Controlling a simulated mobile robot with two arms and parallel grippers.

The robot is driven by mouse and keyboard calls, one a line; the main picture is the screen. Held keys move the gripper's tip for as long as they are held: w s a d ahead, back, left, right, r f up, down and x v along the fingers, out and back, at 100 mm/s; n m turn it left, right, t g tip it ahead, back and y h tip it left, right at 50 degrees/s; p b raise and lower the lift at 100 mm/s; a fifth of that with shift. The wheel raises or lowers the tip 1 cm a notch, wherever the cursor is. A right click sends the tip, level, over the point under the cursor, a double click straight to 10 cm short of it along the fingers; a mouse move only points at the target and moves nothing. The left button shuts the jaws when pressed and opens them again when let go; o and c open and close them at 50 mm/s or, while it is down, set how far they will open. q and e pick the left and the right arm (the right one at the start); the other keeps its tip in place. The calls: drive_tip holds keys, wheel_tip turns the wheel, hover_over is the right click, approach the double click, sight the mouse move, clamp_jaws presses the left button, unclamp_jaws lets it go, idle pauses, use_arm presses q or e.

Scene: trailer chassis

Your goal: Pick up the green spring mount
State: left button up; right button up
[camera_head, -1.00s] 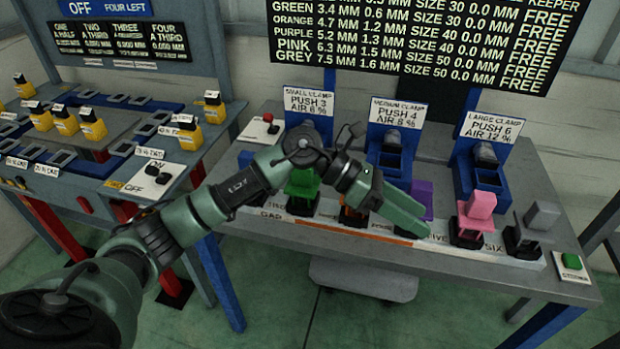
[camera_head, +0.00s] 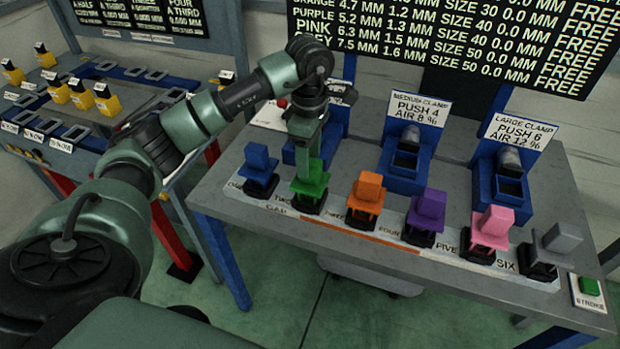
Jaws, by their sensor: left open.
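The green spring mount (camera_head: 311,191) stands upright on a black base at the second place of the white numbered strip (camera_head: 287,211), between the blue mount (camera_head: 259,168) and the orange mount (camera_head: 366,197). My left gripper (camera_head: 309,168) points down right at the green mount, its fingers over the mount's top. It is open; whether the fingers touch the mount I cannot tell. The upper part of the green mount is partly hidden by the fingers. My right gripper is not in view.
Purple (camera_head: 427,211), pink (camera_head: 492,229) and grey (camera_head: 552,250) mounts stand farther right on the strip. Behind are the medium clamp (camera_head: 404,165), the large clamp (camera_head: 507,185) and a small clamp mostly hidden by my arm. A green button (camera_head: 589,287) sits at the right end.

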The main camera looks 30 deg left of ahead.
sight(310, 182)
use_arm(q)
drive_tip(key=shift+w+f, duration=0.15)
drive_tip(key=shift+f, duration=0.45)
drive_tip(key=shift+w+f, duration=0.15)
drive_tip(key=shift+f, duration=0.55)
drive_tip(key=shift+s, duration=0.1)
clamp_jaws()
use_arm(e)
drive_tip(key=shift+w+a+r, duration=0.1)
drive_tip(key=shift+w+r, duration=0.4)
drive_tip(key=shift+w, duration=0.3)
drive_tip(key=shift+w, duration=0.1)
